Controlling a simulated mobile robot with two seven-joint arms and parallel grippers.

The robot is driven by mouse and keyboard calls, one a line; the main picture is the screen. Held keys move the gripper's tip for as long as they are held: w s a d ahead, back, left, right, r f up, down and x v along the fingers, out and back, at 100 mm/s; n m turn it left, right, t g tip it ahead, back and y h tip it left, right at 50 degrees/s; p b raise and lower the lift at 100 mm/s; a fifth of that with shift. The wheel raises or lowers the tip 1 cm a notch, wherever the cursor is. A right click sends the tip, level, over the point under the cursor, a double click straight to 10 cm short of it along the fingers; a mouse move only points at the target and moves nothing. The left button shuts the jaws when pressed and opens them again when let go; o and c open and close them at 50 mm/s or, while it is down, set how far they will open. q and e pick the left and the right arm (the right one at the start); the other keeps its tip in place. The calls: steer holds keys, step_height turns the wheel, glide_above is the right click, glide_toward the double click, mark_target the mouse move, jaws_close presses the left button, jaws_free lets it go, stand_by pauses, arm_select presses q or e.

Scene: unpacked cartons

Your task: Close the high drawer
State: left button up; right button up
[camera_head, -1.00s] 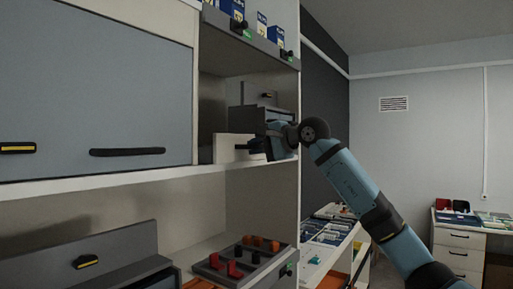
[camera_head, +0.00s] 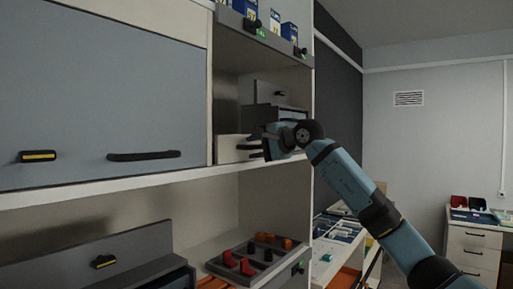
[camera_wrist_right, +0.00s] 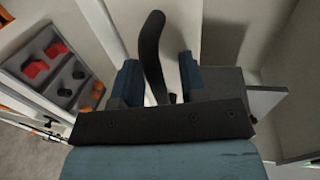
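In the head view a dark grey drawer-like box (camera_head: 274,116) stands in the upper shelf compartment. A pale panel (camera_head: 230,148) stands just below and left of it. I cannot tell which of these is the high drawer. My right gripper (camera_head: 254,147) reaches in from the right, its dark fingers pointing left at the panel's right end; contact is unclear. In the right wrist view the blue fingers of my right gripper (camera_wrist_right: 160,82) stand apart, with a black curved bar (camera_wrist_right: 150,55) between them. The grey box (camera_wrist_right: 225,80) is beside the right finger. My left gripper is out of view.
A grey tray (camera_head: 222,268) with red and orange pieces sits on the shelf below. Blue and white cartons (camera_head: 289,31) stand in the drawer above. A closed cabinet door (camera_head: 80,95) is at left. A white shelf edge runs below my gripper.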

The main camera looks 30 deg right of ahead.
steer(key=b+v, duration=0.3)
steer(key=v, duration=1)
steer(key=shift+s+d, duration=0.25)
steer(key=shift+s, duration=0.1)
